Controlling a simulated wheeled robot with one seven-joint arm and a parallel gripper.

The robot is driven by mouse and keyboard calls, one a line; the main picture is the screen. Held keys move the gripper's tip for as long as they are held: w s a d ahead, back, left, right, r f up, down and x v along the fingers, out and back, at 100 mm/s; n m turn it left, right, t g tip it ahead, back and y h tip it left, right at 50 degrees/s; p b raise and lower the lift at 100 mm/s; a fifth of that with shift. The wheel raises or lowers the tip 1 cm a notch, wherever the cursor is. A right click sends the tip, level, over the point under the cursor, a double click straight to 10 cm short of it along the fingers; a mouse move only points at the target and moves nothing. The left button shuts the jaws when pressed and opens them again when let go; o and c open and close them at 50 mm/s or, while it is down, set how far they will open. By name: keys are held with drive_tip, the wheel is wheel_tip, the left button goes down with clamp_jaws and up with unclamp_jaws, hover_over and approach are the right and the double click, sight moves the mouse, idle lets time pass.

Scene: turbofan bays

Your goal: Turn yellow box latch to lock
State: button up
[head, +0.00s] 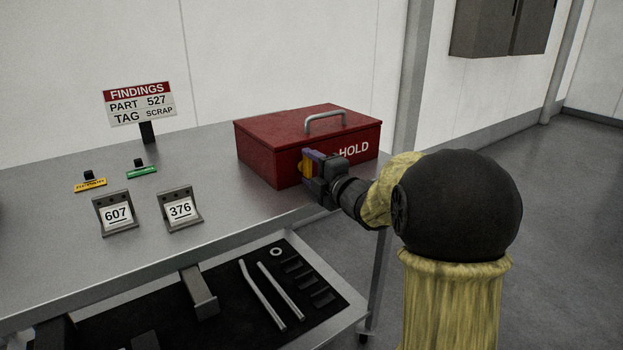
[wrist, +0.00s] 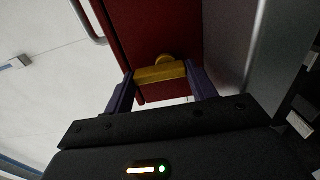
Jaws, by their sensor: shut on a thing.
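A red box (head: 270,142) with a grey top handle and the word HOLD on its front stands on the grey bench, lid down. My gripper (head: 313,164) reaches the box front from the right. In the wrist view its two purple fingers (wrist: 160,82) are on either side of the latch, shut on it. The exact turn of the latch relative to the box is hard to tell.
A FINDINGS sign (head: 140,103) reads PART 527, TAG SCRAP. Plates marked 607 (head: 117,213) and 376 (head: 180,208) stand on the bench, with a yellow tag (head: 90,185) and green tag (head: 142,171) behind. A lower shelf holds metal rods (head: 262,295).

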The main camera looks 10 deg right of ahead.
drive_tip(key=shift+a+f, duration=0.1)
idle(0.3)
drive_tip(key=o, duration=1)
drive_tip(key=p+v, duration=0.1)
drive_tip(key=v, duration=1.6)
drive_tip(key=shift+s+p, duration=0.2)
drive_tip(key=shift+p, duration=0.2)
